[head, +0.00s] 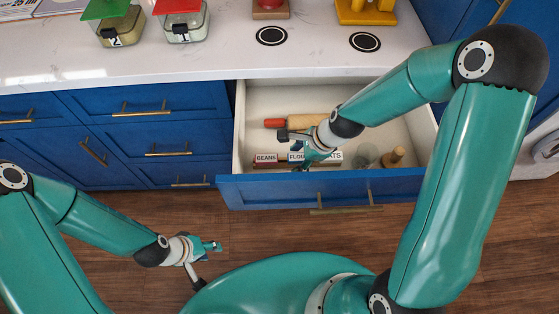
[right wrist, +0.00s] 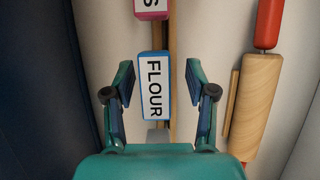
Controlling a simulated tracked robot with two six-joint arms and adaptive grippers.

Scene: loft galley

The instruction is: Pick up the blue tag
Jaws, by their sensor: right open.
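The blue tag (head: 296,157), lettered FLOUR, is in the open drawer between two other tags. In the right wrist view the blue tag (right wrist: 153,85) sits on a narrow wooden strip. My right gripper (right wrist: 159,76) is open, with one finger on each side of the blue tag and gaps visible between. In the head view my right gripper (head: 303,160) reaches down into the drawer and partly covers the tag. My left gripper (head: 218,247) is low over the floor, away from the drawer; its jaw state is unclear.
The drawer (head: 270,190) also holds a red-ended rolling pin (head: 303,121), the BEANS tag (head: 265,158), the OATS tag (head: 333,158), a glass (head: 367,155) and a wooden item (head: 394,157). Jars with green (head: 112,25) and red (head: 182,22) lids stand on the counter.

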